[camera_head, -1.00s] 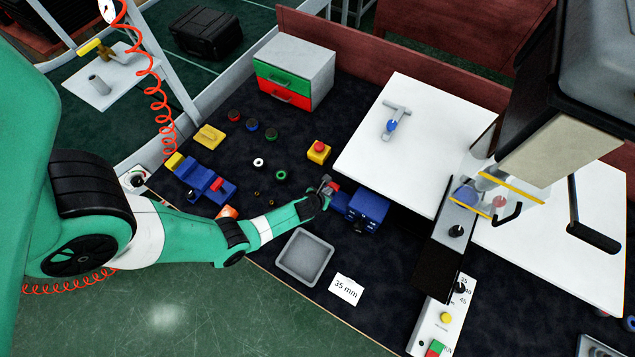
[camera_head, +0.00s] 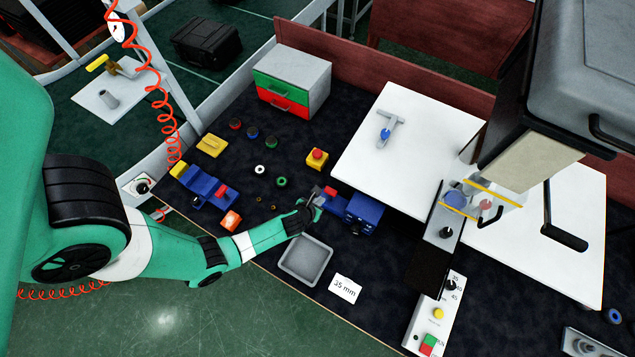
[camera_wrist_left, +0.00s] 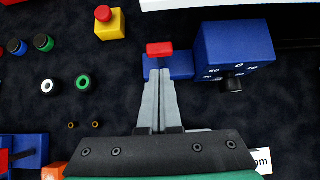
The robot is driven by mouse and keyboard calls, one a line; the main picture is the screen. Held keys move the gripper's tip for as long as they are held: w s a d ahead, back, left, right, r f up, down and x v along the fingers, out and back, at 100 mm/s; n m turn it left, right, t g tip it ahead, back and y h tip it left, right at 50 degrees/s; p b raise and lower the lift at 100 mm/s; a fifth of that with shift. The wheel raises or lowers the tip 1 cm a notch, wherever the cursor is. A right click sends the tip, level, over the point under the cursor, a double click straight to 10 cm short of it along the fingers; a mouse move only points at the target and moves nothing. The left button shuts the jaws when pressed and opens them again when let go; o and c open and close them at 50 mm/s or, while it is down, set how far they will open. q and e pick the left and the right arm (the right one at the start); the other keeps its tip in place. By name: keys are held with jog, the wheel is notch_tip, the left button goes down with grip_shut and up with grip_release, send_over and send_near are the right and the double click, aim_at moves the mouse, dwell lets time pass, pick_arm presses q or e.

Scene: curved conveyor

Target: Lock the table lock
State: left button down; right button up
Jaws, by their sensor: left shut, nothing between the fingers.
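A blue block (camera_head: 363,209) with a white scale and a black knob stands on the dark bench at the edge of the white table plate (camera_head: 400,150). A blue arm with a red-topped lever (camera_head: 331,191) extends from its left side. My left gripper (camera_head: 318,194) is shut and empty, with its fingertips at this red lever. In the left wrist view, the closed fingertips (camera_wrist_left: 159,64) lie just below the red top (camera_wrist_left: 159,49), over the blue arm (camera_wrist_left: 182,65). I cannot tell whether they touch it. No part is labelled as the table lock. My right gripper is not in view.
A yellow box with a red button (camera_head: 317,158) stands behind the lever. A grey tray (camera_head: 305,260) and a "35 mm" card (camera_head: 345,289) lie in front. Several rings and a blue vise (camera_head: 207,186) are to the left. The machine (camera_head: 545,155) overhangs the right side.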

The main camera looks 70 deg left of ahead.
pick_arm(q)
jog(key=r, duration=0.2)
jog(key=shift+s+d+r+p, duration=0.3)
jog(key=shift+s+r+p, duration=0.05)
jog(key=shift+r+p, duration=0.05)
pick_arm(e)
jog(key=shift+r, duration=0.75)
